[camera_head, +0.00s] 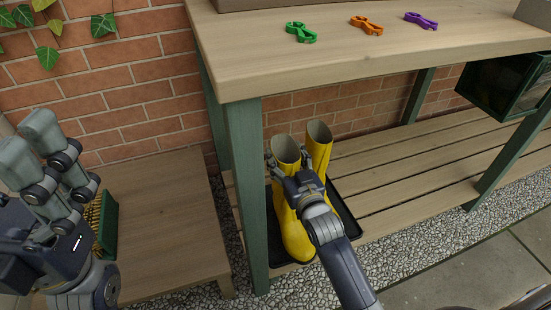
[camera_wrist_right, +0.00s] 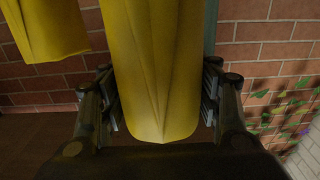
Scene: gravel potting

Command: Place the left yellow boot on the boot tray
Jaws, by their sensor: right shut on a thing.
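Two yellow rubber boots stand side by side under the potting table in the head view. My right gripper (camera_head: 290,176) is shut on the upper shaft of the left boot (camera_head: 294,235), which is upright with its toe toward me. The wrist view shows this boot's shaft (camera_wrist_right: 155,75) between both fingers. The right boot (camera_head: 319,150) stands close behind and to the right, partly hidden by my gripper. The black boot tray (camera_head: 346,219) lies beneath them on the slatted shelf. Whether the left boot's sole touches it is unclear. My left gripper (camera_head: 30,140) is open and empty.
The green table leg (camera_head: 247,190) stands just left of the left boot. The tabletop (camera_head: 350,55) overhangs, with green, orange and purple clips on it. A low wooden bench (camera_head: 175,225) with a green brush (camera_head: 108,225) is at left. The shelf's right side (camera_head: 420,170) is clear.

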